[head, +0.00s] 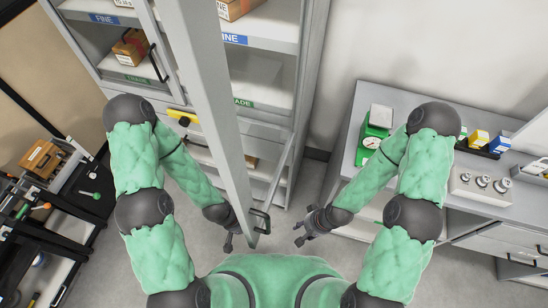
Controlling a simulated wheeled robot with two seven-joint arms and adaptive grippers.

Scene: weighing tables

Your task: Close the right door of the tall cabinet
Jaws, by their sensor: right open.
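The tall grey cabinet (314,70) stands at the back, left of centre, with labelled shelves showing. Its right door (214,90) stands open, its long grey free edge reaching toward me. A black bar handle (266,222) sits near the low end of that edge. My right gripper (299,233) is open and empty, a little to the right of the handle and apart from it. My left gripper (228,244) hangs just left of the door edge; its fingers are small and dark, and I cannot tell whether they touch the door.
Another black handle (159,63) shows at the cabinet's left part. Boxes (131,47) stand on the shelves. A grey table (345,150) at the right holds a green scale (372,143) and weights (482,181). A black rack (60,225) with tools stands at the left. Floor shows between.

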